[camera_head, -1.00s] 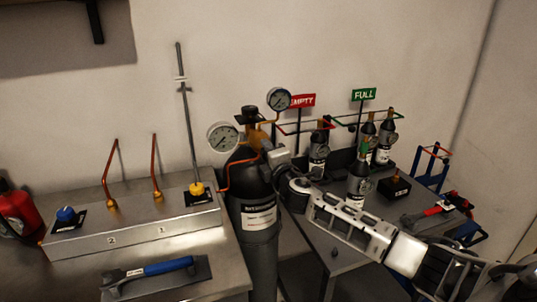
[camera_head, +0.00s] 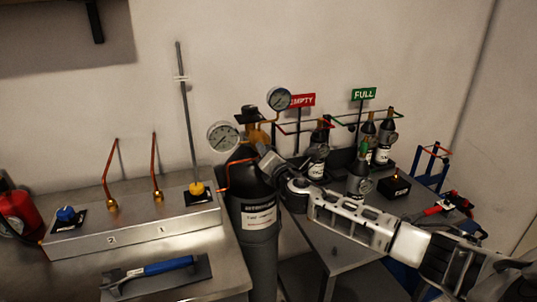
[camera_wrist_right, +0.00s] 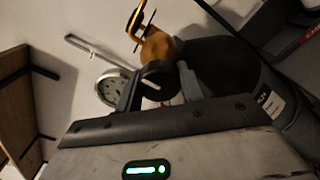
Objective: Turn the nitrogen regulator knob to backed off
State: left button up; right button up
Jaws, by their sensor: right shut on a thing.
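The nitrogen regulator is a brass body (camera_head: 256,136) on top of the tall dark gas cylinder (camera_head: 262,250), with two round white gauges, one at its left (camera_head: 223,136) and one above right (camera_head: 279,99). In the right wrist view the regulator knob (camera_wrist_right: 156,84) is black with a white mark line. My right gripper (camera_head: 264,156) is at the regulator's front. In its wrist view the gripper (camera_wrist_right: 160,88) has one finger on each side of the knob and is shut on it. In the head view the gripper hides the knob. My left gripper is not in view.
A metal panel (camera_head: 140,236) with a blue knob (camera_head: 66,214) and a yellow knob (camera_head: 197,188) stands left. A blue-handled tool (camera_head: 157,269) lies in front. Small cylinders stand right under EMPTY (camera_head: 302,100) and FULL (camera_head: 364,94) signs. A copper pipe runs left of the cylinder.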

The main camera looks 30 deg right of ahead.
dwell(0.4)
jog(key=o, duration=1)
jog(key=shift+c, duration=0.2)
jog(key=b+v, duration=0.2)
jog(key=v, duration=1.4)
jog(key=shift+f, duration=0.1)
